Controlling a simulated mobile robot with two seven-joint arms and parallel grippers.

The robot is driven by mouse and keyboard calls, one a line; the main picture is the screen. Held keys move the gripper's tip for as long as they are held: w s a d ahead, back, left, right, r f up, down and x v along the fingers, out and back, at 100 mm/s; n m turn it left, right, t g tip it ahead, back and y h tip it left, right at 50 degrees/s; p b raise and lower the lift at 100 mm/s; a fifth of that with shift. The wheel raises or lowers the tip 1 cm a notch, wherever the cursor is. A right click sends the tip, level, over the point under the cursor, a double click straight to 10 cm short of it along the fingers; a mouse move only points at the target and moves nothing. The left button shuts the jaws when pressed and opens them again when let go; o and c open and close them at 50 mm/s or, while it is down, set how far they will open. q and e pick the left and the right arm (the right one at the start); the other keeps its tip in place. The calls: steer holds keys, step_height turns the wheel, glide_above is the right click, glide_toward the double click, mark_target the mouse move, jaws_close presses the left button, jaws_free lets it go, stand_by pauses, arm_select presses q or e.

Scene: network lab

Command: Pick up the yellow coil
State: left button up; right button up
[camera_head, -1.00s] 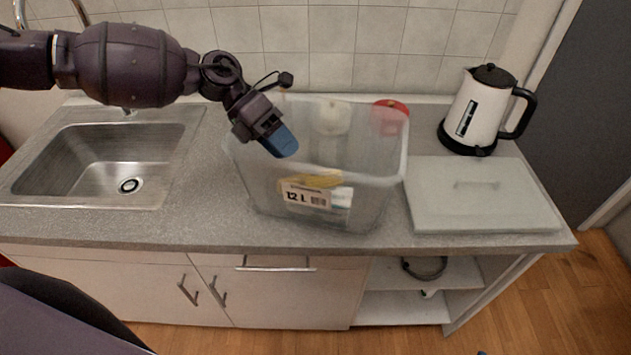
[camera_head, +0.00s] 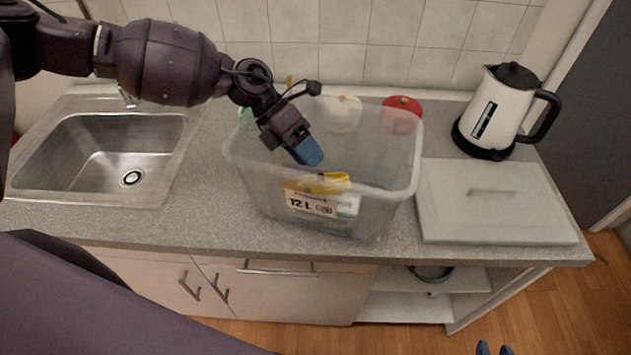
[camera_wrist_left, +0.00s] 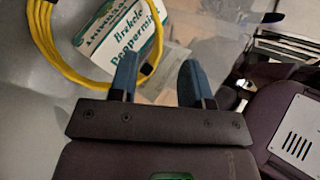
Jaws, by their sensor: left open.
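The yellow coil (camera_head: 322,184) lies inside a clear plastic bin (camera_head: 240,165), seen through its front wall above the "12 L" label. In the left wrist view the coil (camera_wrist_left: 45,45) is a loop at upper left, and its right part runs close to one finger. My left gripper (camera_head: 309,152) reaches down into the bin from the upper left. In the left wrist view its blue fingers (camera_wrist_left: 158,80) are apart, with no object clearly held between them. My right gripper (camera_head: 494,349) shows only as two separated blue tips at the bottom edge.
A white and green box (camera_wrist_left: 125,30) labelled "Peppermint" lies beside the coil in the bin. A red item (camera_head: 403,106) and a pale round item (camera_head: 343,112) show near the bin's back. A sink (camera_head: 105,150), kettle (camera_head: 493,110) and flat lid (camera_head: 500,205) flank the bin.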

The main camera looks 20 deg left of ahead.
arm_select(q)
steer(key=shift+p+x, duration=0.8)
steer(key=shift+x, duration=1.8)
steer(key=shift+a+f, duration=0.15)
steer(key=shift+f, duration=0.05)
jaws_close()
